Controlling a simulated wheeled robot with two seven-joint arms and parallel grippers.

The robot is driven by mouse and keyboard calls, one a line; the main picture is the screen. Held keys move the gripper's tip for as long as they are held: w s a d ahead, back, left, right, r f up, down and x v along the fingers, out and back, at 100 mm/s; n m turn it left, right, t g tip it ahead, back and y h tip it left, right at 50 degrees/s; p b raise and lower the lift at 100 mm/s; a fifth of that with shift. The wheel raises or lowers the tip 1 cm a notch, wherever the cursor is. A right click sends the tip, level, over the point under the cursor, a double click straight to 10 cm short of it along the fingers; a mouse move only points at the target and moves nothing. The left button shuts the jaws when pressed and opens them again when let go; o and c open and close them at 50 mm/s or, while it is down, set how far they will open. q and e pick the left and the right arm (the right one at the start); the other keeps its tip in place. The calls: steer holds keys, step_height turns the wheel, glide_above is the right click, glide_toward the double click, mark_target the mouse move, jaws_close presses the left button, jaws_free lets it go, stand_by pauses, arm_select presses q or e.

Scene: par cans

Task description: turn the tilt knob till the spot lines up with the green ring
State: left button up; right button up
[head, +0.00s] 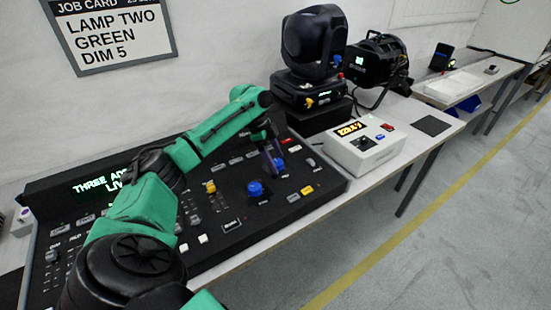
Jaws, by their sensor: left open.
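Two blue knobs stand on the black lighting console: a nearer one (255,189) and a farther one (278,164). Their labels are too small to read, so I cannot tell which is the tilt knob. My left gripper (273,158) is open and points down at the farther knob; I cannot tell whether it touches it. A thin green arc (482,51), perhaps part of the green ring, shows on the pale wall panel at the top right. No light spot is visible. My right gripper is out of view.
The console (318,199) fills the front of the table. A black moving-head lamp (315,45) stands behind it, with another lamp (376,62) beyond. A white box (364,150) with a lit display sits to the right. A job card (112,30) hangs on the wall.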

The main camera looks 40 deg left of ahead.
arm_select(q)
steer(key=shift+a, duration=0.1)
jaws_close()
steer(key=shift+r+n+p, duration=0.15)
steer(key=shift+n+p, duration=0.15)
steer(key=shift+p, duration=0.25)
steer(key=n+p, duration=0.2)
steer(key=p, duration=0.2)
steer(key=n+t+y+p, duration=0.1)
steer(key=n+p, duration=0.2)
steer(key=p, duration=0.1)
steer(key=n+t+y+p, duration=0.1)
steer(key=n+p, duration=0.2)
steer(key=p, duration=0.2)
steer(key=shift+s+d+r, duration=0.1)
steer(key=shift+d+r, duration=0.1)
steer(key=shift+d, duration=0.05)
steer(key=shift+f+n+t+y+p, duration=0.1)
steer(key=shift+n+t+y+p, duration=0.3)
steer(key=shift+n+p, duration=0.5)
steer(key=shift+f+n+y, duration=0.1)
steer(key=shift+n+y, duration=0.2)
jaws_free()
steer(key=shift+f, duration=0.1)
